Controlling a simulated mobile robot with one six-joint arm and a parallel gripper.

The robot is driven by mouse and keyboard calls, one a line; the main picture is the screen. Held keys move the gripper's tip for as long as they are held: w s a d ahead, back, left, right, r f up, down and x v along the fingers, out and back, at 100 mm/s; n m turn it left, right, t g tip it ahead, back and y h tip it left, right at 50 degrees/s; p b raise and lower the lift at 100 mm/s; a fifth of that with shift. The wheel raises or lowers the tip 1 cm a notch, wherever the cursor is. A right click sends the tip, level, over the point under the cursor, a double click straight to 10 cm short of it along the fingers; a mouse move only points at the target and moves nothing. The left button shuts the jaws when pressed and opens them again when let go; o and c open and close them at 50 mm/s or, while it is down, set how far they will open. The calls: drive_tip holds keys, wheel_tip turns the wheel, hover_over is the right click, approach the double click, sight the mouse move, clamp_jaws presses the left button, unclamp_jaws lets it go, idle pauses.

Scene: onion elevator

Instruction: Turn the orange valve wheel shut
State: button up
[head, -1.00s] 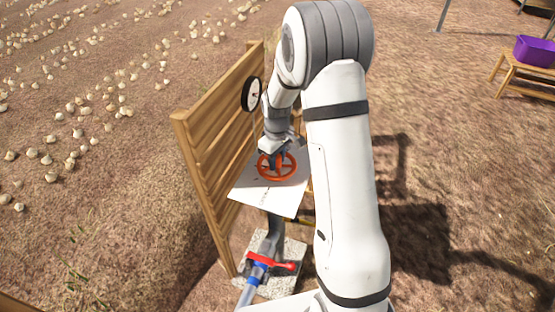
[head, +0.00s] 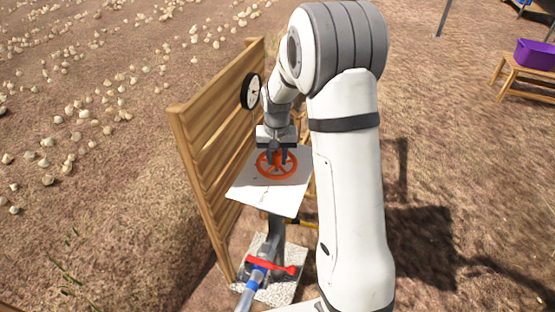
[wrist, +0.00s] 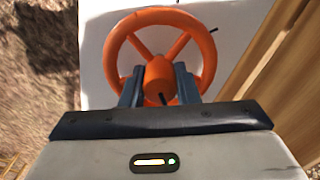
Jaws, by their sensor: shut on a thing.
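The orange valve wheel (head: 277,178) sits above a white board beside the wooden panel. It also shows in the wrist view (wrist: 160,17), with a rim, spokes and a round hub with a dark mark. My gripper (wrist: 158,88) is shut on the wheel, with one dark finger on each side of the hub. The fingertips' exact contact is partly hidden.
The slatted wooden panel (head: 205,130) stands close on the left, with a round black-and-white dial (head: 250,92). The white board (head: 262,198) lies under the wheel. Below are a red lever (head: 270,264) and a blue-grey pipe. A purple tub (head: 535,53) stands on a bench far right.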

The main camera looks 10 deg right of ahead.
sight(277, 154)
drive_tip(key=m+b, duration=0.1)
drive_tip(key=m, duration=0.2)
drive_tip(key=shift+f+m, duration=0.1)
drive_tip(key=shift+m, duration=0.2)
drive_tip(key=shift+m+b, duration=0.3)
drive_tip(key=shift+m, duration=1.4)
drive_tip(key=o, duration=1)
wheel_tip(277, 154, up, 8)
